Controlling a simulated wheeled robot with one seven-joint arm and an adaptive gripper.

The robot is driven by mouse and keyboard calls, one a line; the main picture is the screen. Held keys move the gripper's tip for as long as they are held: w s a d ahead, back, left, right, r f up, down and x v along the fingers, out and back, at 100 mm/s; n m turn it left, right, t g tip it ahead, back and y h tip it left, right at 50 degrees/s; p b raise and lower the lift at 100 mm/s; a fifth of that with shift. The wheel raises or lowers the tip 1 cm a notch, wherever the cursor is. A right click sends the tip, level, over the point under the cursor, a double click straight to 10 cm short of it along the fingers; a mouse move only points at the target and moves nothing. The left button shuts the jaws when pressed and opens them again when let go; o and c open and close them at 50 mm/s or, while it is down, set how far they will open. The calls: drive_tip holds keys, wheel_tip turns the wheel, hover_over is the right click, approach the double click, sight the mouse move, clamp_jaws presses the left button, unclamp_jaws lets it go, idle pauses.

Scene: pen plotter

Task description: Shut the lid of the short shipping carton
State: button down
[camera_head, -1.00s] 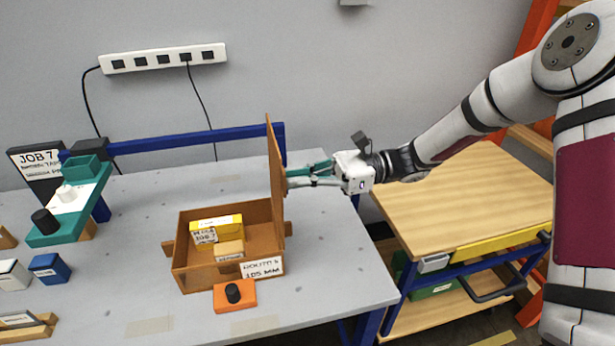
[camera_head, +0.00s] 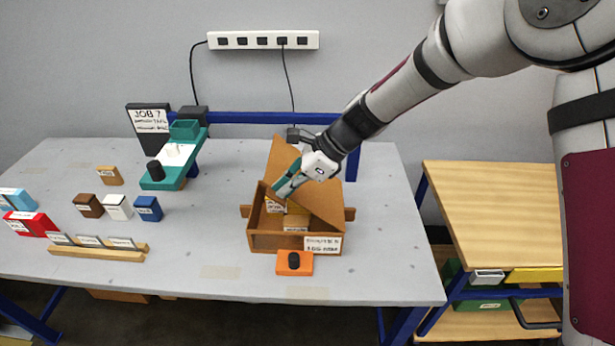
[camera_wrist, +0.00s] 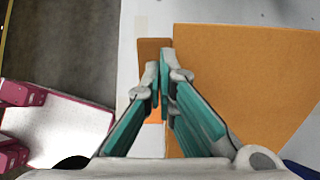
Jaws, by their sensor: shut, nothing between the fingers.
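The short brown shipping carton (camera_head: 262,242) stands on the grey table with a white label on its front. Its lid (camera_head: 318,195), hinged on the right side, is partly folded over and slants above the opening, leaving the left part uncovered. The lid also fills the right of the wrist view (camera_wrist: 250,80). My gripper (camera_head: 281,192) is shut and empty over the lid's free left edge, fingers pointing down and left; in the wrist view the fingertips (camera_wrist: 163,75) overlap that edge. I cannot tell if they touch it. Yellow and tan boxes inside are partly hidden.
An orange block with a black knob (camera_head: 295,264) sits just in front of the carton. A teal-and-white device (camera_head: 174,165) and small coloured boxes stand to the left. A blue rail (camera_head: 250,118) runs behind. A wooden-topped cart (camera_head: 490,210) stands right.

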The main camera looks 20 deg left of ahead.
drive_tip(key=s+a+f+t+h, duration=0.1)
drive_tip(key=a+f+h, duration=0.5)
drive_tip(key=f, duration=0.8)
drive_tip(key=shift+s+a+t, duration=0.4)
drive_tip(key=shift+s+a, duration=0.2)
drive_tip(key=shift+a, duration=0.05)
drive_tip(key=shift+s, duration=0.1)
drive_tip(key=shift+d, duration=0.1)
